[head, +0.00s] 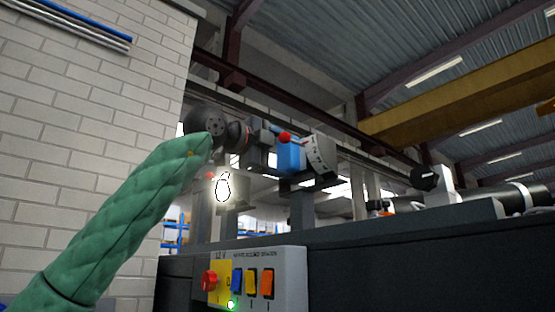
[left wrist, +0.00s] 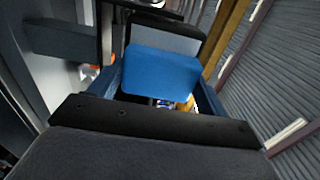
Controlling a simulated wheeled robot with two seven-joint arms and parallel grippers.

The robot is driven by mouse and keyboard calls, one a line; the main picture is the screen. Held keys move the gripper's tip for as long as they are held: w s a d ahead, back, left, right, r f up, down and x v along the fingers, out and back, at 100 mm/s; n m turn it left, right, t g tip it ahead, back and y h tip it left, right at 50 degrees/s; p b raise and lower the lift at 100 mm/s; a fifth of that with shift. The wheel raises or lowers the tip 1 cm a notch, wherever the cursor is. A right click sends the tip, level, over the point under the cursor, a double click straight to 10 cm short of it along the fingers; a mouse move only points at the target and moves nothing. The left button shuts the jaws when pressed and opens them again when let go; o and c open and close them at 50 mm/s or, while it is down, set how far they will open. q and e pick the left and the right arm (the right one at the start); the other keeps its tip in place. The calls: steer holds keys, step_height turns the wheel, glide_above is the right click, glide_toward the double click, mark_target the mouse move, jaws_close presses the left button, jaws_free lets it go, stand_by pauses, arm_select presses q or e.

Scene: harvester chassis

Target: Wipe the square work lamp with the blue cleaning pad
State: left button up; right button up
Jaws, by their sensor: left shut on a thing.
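My left arm in its green sleeve comes in from the left in the head view. Its dark left gripper (head: 272,146) is shut on the blue cleaning pad (head: 290,156). The pad is held up above the dark chassis. In the left wrist view the pad (left wrist: 162,72) fills the space ahead of the palm. A grey and black squarish body, apparently the work lamp (head: 321,153), is just right of the pad. It also shows behind the pad in the left wrist view (left wrist: 165,40). I cannot tell whether pad and lamp touch. My right gripper is not in view.
A control box (head: 256,279) with a red knob, coloured switches and a lit green light is below the arm. The dark chassis side (head: 430,250) runs to the right. A brick wall (head: 90,120) is at left. The air above the chassis is mostly open.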

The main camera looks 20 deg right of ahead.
mark_target(293, 148)
arm_select(q)
steer(key=shift+s+d+f+b, duration=0.15)
steer(key=shift+s+d+b, duration=0.15)
steer(key=shift+s+b, duration=0.3)
steer(key=shift+s+d+f+b, duration=0.1)
steer(key=shift+s+f+b, duration=0.05)
steer(key=shift+s+b, duration=0.35)
steer(key=shift+s, duration=0.25)
steer(key=shift+s+d+r+b, duration=0.1)
steer(key=shift+s+r+b, duration=0.05)
steer(key=shift+s+b, duration=0.15)
steer(key=shift+s+r+b, duration=0.15)
steer(key=shift+s, duration=0.25)
steer(key=shift+w+a+r, duration=0.1)
steer(key=shift+w+a, duration=0.1)
steer(key=shift+w, duration=0.25)
steer(key=shift+w+a, duration=0.15)
steer(key=shift+w, duration=0.3)
steer(key=w, duration=0.2)
steer(key=shift+w+a+f, duration=0.2)
steer(key=shift+w+a, duration=0.05)
steer(key=shift+w, duration=0.15)
steer(key=shift+s+a+r, duration=0.1)
steer(key=shift+a, duration=0.1)
steer(key=shift+w+a+p, duration=0.15)
steer(key=shift+w+a, duration=0.2)
steer(key=shift+w, duration=0.5)
steer(key=shift+w+a+p, duration=0.15)
steer(key=shift+w+a, duration=0.15)
steer(key=shift+w, duration=0.55)
